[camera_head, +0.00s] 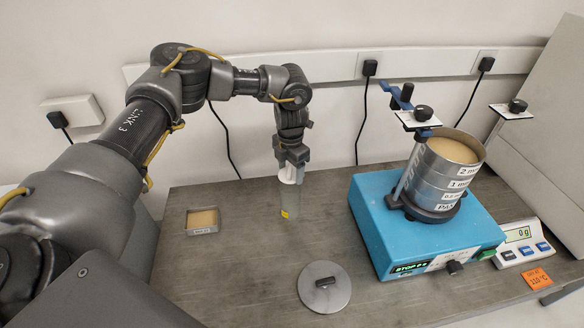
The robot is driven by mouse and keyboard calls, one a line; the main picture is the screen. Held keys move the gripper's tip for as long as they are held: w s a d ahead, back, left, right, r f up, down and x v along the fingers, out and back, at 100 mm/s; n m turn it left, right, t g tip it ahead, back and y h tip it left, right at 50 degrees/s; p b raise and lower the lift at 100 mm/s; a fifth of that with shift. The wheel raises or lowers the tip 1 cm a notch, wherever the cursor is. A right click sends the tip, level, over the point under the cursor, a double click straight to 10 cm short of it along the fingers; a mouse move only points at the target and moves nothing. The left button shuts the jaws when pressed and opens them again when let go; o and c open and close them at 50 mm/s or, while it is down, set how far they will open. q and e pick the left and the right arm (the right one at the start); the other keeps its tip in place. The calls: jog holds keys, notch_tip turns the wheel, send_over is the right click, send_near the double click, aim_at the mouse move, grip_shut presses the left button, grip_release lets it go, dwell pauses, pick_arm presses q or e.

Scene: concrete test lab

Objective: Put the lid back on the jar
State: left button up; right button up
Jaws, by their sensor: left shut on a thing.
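My left gripper (291,171) points down over the jar's mouth and is shut on a small white piece, which looks like the jar's lid (288,177). The fingers hide part of the lid and the jar's rim. I cannot tell whether the lid touches or sits on the rim. My right gripper is not in view.
A round metal disc with a black knob (340,291) lies at the front. A small sand tray (190,231) sits left. A blue shaker (374,237) carries a sieve stack (426,181); a scale (512,257) and orange card (537,278) are right. Bench (238,275) front left is clear.

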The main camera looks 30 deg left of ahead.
pick_arm(q)
jog(key=shift+f+b, duration=0.85)
jog(key=shift+f, duration=1)
jog(key=shift+f+p, duration=0.15)
jog(key=shift+p, duration=0.15)
dwell(0.9)
jog(key=o, duration=1.3)
jog(key=shift+r+p, duration=2.6)
jog(key=shift+r, duration=0.95)
